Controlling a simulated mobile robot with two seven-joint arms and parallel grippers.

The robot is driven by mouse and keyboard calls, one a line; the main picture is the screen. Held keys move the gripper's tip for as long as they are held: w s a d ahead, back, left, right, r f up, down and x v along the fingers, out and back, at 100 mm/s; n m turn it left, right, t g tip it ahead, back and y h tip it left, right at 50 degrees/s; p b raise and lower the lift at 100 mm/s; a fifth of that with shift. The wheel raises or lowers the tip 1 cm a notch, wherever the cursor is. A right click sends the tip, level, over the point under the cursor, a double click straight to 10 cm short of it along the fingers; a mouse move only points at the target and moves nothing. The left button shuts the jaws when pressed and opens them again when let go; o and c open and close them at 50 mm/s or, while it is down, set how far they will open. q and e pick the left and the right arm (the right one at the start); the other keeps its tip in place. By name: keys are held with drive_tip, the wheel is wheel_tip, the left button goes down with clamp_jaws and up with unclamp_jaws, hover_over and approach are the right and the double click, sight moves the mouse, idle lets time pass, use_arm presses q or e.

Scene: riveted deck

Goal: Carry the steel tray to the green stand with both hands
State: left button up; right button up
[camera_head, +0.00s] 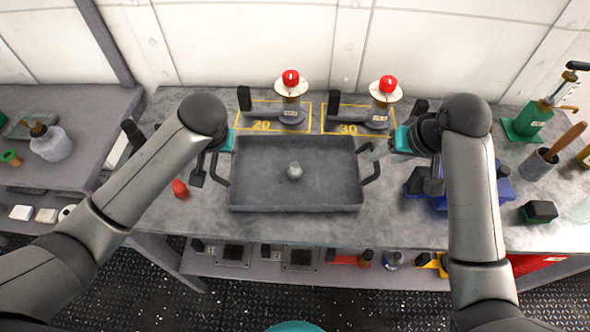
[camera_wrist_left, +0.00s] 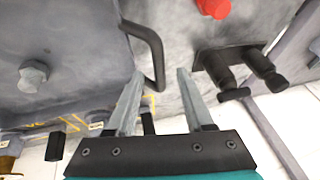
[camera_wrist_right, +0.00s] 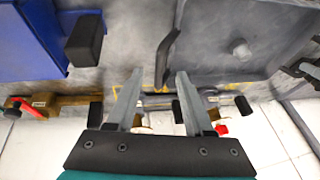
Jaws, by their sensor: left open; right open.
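The steel tray (camera_head: 262,193) rests flat on the grey bench, with a grey hex-headed piece (camera_head: 295,171) standing in it. Its left handle (camera_wrist_left: 152,45) shows in the left wrist view, with its lower end between the fingertips of my open left gripper (camera_wrist_left: 157,85). Its right handle (camera_wrist_right: 165,58) shows in the right wrist view, just beyond and between the fingertips of my open right gripper (camera_wrist_right: 157,80). Neither gripper is closed on a handle. A green base (camera_head: 522,132) under a pump-like device stands at the far right; I cannot tell whether it is the green stand.
Behind the tray, two red-topped fixtures (camera_head: 291,80) (camera_head: 388,86) stand in yellow-marked areas labelled 20 and 30. A shelf with several items runs below.

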sight(377, 162)
use_arm(q)
drive_tip(key=shift+x, duration=2.8)
use_arm(e)
drive_tip(key=shift+x, duration=2.9)
use_arm(q)
clamp_jaws()
use_arm(e)
clamp_jaws()
drive_tip(key=shift+r, duration=0.1)
